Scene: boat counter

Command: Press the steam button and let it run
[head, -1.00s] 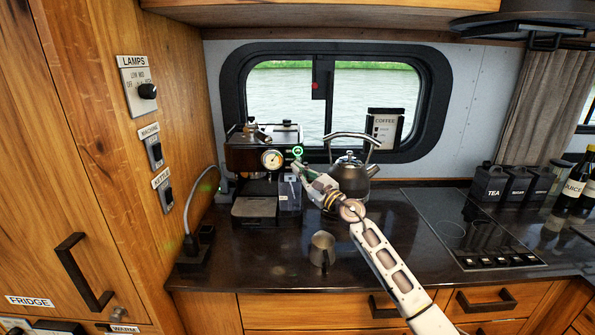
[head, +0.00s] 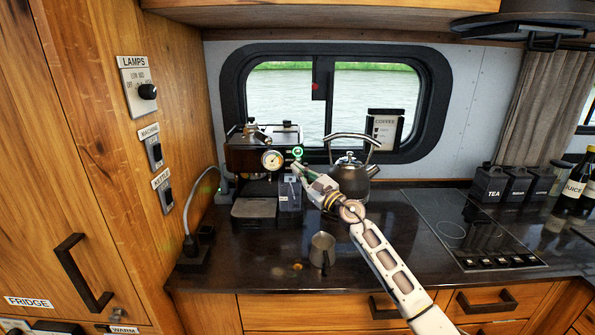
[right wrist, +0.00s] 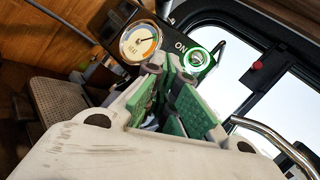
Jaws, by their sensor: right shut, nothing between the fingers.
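The espresso machine (head: 250,157) stands at the left back of the counter. Its round button with a lit green ring (head: 297,152) is on the front's right side; in the right wrist view the ring (right wrist: 197,59) glows beside the word ON. A round gauge (head: 272,159) sits left of it; its needle shows in the right wrist view (right wrist: 140,42). My right gripper (head: 299,168) is shut and empty, its green-padded fingers (right wrist: 172,80) just below the button. I cannot tell if the fingertips touch it. My left gripper is out of view.
The kettle (head: 350,177) stands close to the right of my gripper. A metal pitcher (head: 322,249) stands on the counter in front. The hob (head: 470,232) lies right. Labelled switches (head: 154,146) are on the left wall.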

